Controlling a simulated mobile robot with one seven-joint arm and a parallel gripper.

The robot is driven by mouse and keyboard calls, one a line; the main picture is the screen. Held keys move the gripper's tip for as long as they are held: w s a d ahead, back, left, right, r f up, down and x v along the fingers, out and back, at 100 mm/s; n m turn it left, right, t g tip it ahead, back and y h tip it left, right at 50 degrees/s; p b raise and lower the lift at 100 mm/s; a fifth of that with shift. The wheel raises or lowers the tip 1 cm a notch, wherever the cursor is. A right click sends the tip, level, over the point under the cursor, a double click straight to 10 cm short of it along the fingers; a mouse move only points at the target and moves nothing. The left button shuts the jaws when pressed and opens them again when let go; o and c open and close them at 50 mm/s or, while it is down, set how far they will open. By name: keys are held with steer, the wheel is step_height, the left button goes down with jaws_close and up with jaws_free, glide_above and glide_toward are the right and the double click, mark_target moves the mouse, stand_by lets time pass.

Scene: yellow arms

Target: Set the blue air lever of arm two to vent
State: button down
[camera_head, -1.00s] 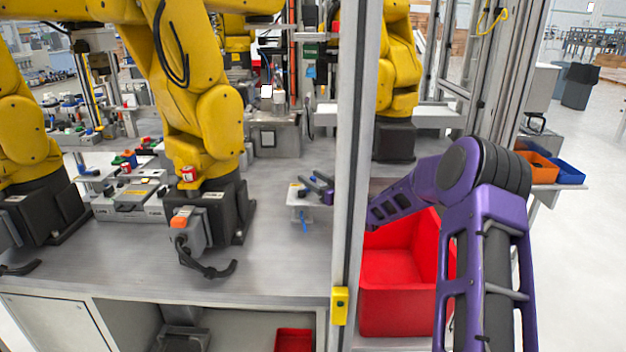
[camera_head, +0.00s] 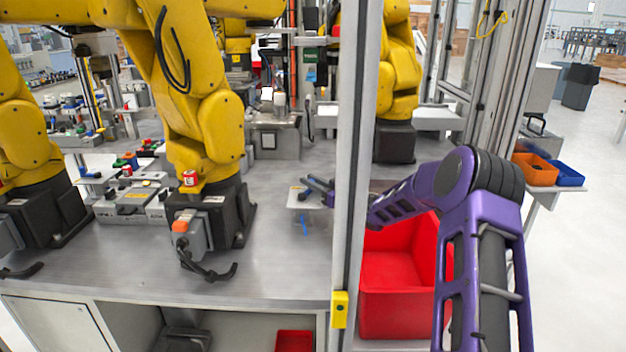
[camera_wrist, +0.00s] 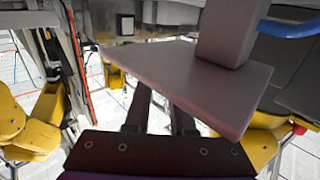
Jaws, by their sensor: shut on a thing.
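A blue lever (camera_head: 304,226) hangs at the front underside of a small pale plate (camera_head: 299,198) on the bench, right of the middle yellow arm. My gripper (camera_head: 312,185) is at the plate's right back side, with its wrist partly behind the post. In the wrist view, my gripper's two dark fingers (camera_wrist: 160,112) reach behind a grey plate (camera_wrist: 180,75) with a block on it. The fingertips, and what they are shut on, are hidden by this plate. A blue bar (camera_wrist: 290,28) shows at the upper right, apart from the visible finger parts; I cannot tell whether it is the lever.
A grey upright post (camera_head: 358,150) stands between my forearm and the bench. A red bin (camera_head: 392,290) is below my forearm. The yellow arm (camera_head: 205,125) stands left of the plate. The bench front (camera_head: 270,275) is clear.

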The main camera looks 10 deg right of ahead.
steer(key=n+g+y, duration=0.1)
steer(key=a+n+g+y+p, duration=0.1)
steer(key=n+y, duration=0.1)
steer(key=shift+w+g, duration=0.4)
steer(key=shift+w+a+f+n+g+y, duration=0.1)
steer(key=shift+a+n+g+y, duration=0.15)
steer(key=shift+n+g+y, duration=0.25)
steer(key=shift+a+n+g+y, duration=0.2)
steer(key=shift+n+g+y, duration=0.1)
steer(key=shift+g+y, duration=0.3)
steer(key=shift+a+n+g+y, duration=0.2)
steer(key=shift+n+g+y, duration=0.2)
steer(key=shift+n+g, duration=0.15)
steer(key=shift+g, duration=0.25)
steer(key=c, duration=0.8)
jaws_free()
steer(key=shift+o, duration=0.2)
steer(key=v, duration=1.7)
steer(key=shift+d, duration=0.1)
